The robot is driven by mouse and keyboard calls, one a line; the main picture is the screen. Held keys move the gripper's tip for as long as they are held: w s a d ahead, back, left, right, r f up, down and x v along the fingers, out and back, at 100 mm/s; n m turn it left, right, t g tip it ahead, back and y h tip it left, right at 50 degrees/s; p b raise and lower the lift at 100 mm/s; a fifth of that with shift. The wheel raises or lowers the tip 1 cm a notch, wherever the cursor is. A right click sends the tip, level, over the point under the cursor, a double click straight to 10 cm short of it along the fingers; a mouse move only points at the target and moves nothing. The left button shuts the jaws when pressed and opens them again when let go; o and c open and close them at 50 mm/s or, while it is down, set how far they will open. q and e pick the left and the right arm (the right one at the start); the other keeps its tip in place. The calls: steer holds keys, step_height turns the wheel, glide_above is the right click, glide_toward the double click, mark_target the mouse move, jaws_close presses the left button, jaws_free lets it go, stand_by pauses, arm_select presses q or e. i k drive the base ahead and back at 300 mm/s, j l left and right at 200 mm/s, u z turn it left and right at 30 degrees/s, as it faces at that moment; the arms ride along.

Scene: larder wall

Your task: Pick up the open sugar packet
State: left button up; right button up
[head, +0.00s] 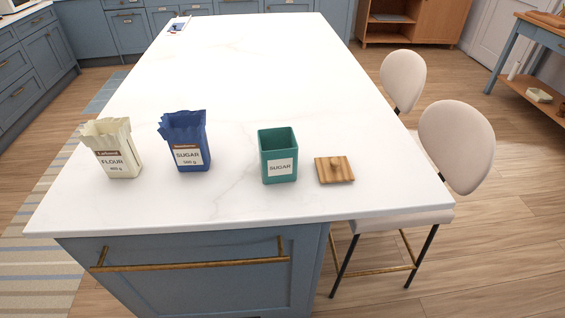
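The open sugar packet (186,143) is a dark blue paper bag with a crumpled, open top and a white label reading SUGAR. It stands upright on the white island counter (240,70), near its front edge. Left of it stands a cream flour packet (113,150), also open at the top. Right of it stands a green square canister (278,155) labelled SUGAR, with its top open. Neither of my grippers shows in the head view.
Two cream chairs (456,145) stand at the counter's right side. A brass rail (190,264) runs along the island's front. The counter behind the packets is mostly clear.

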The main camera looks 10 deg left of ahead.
mark_target(185, 131)
steer(key=u, duration=1.35)
